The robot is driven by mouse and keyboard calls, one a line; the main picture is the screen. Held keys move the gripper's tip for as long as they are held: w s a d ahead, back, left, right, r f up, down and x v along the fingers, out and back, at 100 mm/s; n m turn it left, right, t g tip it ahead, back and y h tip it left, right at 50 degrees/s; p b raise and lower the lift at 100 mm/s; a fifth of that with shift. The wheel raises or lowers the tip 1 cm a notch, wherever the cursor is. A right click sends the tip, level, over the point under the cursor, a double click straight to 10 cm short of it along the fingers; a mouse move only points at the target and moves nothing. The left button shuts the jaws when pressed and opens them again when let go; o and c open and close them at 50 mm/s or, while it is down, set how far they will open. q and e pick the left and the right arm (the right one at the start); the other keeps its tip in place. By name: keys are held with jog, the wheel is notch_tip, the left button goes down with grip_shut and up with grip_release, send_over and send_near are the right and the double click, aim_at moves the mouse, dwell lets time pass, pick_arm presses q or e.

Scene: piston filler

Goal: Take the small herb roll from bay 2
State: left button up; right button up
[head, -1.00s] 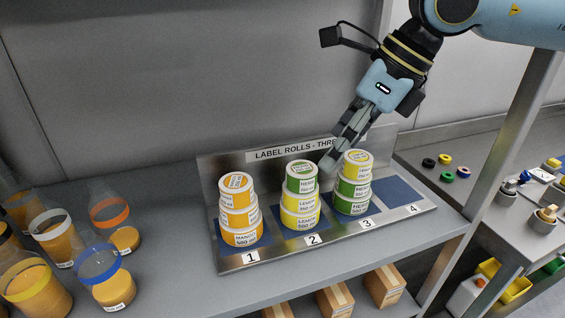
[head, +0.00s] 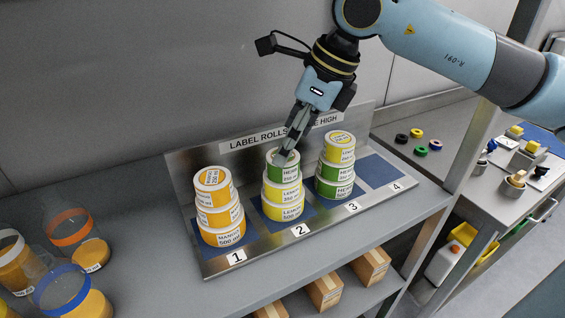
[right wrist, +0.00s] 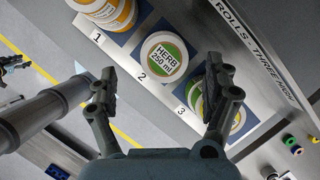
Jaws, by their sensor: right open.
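The small herb roll (head: 282,164), green with a white label, is the top of the stack in bay 2, on yellow lemon rolls (head: 283,192). In the right wrist view its round top (right wrist: 165,60) reads HERB 250 ml. My right gripper (head: 288,152) is at the roll's top in the head view and partly covers it. In the right wrist view the right gripper (right wrist: 160,85) is open, with its two fingers apart and the herb roll showing between and beyond them. Nothing is held.
The label roll rack (head: 215,262) has numbered bays. Bay 1 holds a stack of orange mango rolls (head: 218,205). Bay 3 holds a stack with green herb rolls (head: 335,180), close on the right. Bay 4 (head: 378,172) is empty. Jars with orange contents (head: 75,290) stand at the left.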

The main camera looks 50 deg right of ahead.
jog(key=shift+w+f, duration=0.15)
jog(key=shift+f, duration=0.2)
jog(key=p+x, duration=0.1)
jog(key=x, duration=0.2)
jog(key=shift+w+d+f, duration=0.15)
jog(key=shift+f, duration=0.05)
jog(key=shift+w+f, duration=0.1)
jog(key=shift+f, duration=0.3)
pick_arm(q)
jog(key=shift+s+r, duration=0.2)
jog(key=shift+r, duration=0.6)
pick_arm(e)
jog(key=c, duration=1.3)
